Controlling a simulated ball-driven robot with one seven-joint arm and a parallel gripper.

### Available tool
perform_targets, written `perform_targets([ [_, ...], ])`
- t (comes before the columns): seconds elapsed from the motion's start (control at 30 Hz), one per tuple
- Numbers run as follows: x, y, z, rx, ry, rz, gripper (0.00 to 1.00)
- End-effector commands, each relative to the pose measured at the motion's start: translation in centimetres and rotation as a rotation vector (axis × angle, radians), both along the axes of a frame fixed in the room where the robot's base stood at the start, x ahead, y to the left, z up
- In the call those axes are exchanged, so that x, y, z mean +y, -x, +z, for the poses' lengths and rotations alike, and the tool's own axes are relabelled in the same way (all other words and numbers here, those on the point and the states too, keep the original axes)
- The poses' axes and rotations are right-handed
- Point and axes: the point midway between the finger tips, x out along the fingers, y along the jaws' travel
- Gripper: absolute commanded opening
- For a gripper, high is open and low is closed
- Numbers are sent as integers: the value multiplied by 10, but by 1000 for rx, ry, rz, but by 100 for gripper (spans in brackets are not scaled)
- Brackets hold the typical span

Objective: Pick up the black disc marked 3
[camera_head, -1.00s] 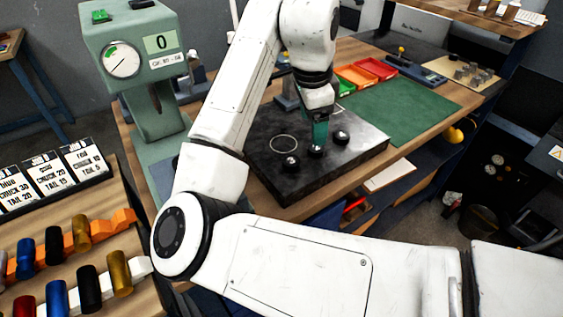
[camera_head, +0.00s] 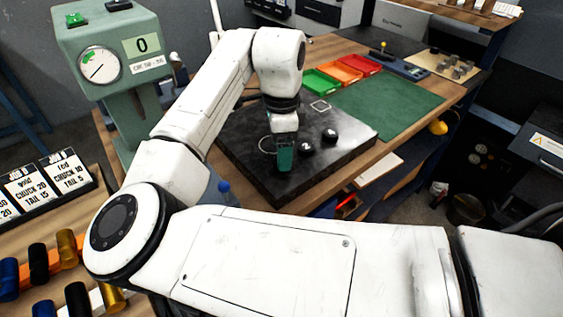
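Two small black discs, one in the middle (camera_head: 305,149) and one on the right (camera_head: 330,135), sit on the dark surface plate (camera_head: 350,150) and show bright glints. No number is readable on either. A third disc, seen earlier at the left end of the row, is hidden at my gripper. My gripper (camera_head: 284,168) points down at the left end of the row, its green fingers low over the plate. Whether the fingers are open or shut, or touch the hidden disc, cannot be told.
A green mat (camera_head: 390,105) and green (camera_head: 321,82), orange (camera_head: 341,71) and red trays (camera_head: 361,63) lie beyond. A green gauge stand (camera_head: 108,62) rises at left.

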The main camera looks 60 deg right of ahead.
Motion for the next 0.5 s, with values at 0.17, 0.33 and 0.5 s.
perform_targets([
  [0.17,-2,1,-24,1,-1,2,76],
  [0.33,-2,1,-32,-1,-1,1,76],
  [0.5,-2,1,-32,-1,-1,1,76],
])
